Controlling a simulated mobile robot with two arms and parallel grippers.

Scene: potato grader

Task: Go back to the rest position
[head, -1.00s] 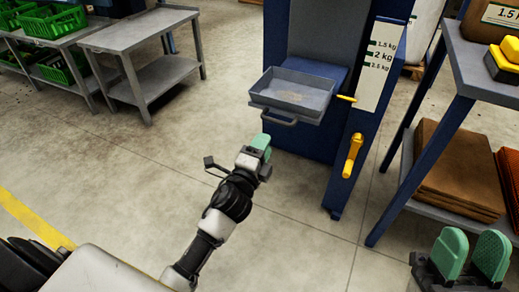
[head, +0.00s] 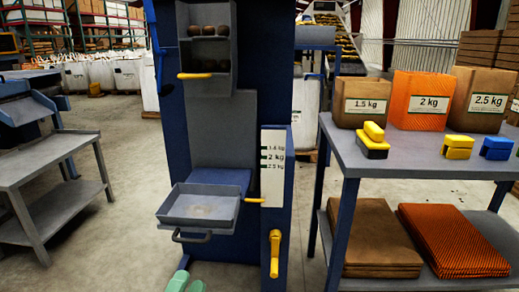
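The task names no object apart from my own arms. My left gripper (head: 187,284) shows only by its green fingertips at the bottom edge of the head view. The rest of the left arm is out of the picture. My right gripper is out of view.
The blue weighing machine (head: 173,130) stands ahead, with a yellow crank (head: 275,254). A grey shelf table (head: 393,155) at right holds labelled bags and yellow and blue items. A grey metal table (head: 40,165) is at left. Some floor is free left of the machine.

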